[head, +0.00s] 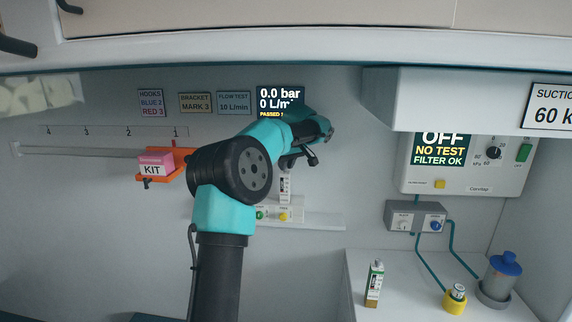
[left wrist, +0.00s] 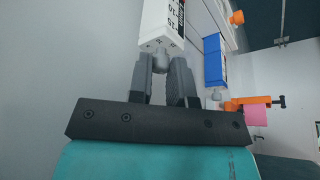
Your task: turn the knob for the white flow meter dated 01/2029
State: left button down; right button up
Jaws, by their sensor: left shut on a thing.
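In the left wrist view a white flow meter (left wrist: 160,28) with dark scale marks shows at the top, partly cut off. Its grey knob (left wrist: 160,62) lies between the fingers of my left gripper (left wrist: 161,76), which is shut on it. No date can be read. A blue flow meter (left wrist: 213,60) stands to its right, clear of the fingers. In the head view my left gripper (head: 303,160) is at the back wall, just above a slim white unit (head: 285,187). My own arm hides part of that area. My right gripper is not in view.
A wall display (head: 280,100) reads 0.0 bar and 0 L/m. An orange bracket (head: 165,172) with a pink KIT box (head: 155,165) is left of my arm. A suction unit (head: 465,165) and a counter with a small white-green carton (head: 375,283) are at right.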

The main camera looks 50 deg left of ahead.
pick_arm(q)
jog(key=c, duration=1)
grip_release()
jog(key=shift+c, duration=0.2)
jog(key=v, duration=0.7)
jog(key=shift+r, duration=0.25)
jog(key=shift+d, duration=0.15)
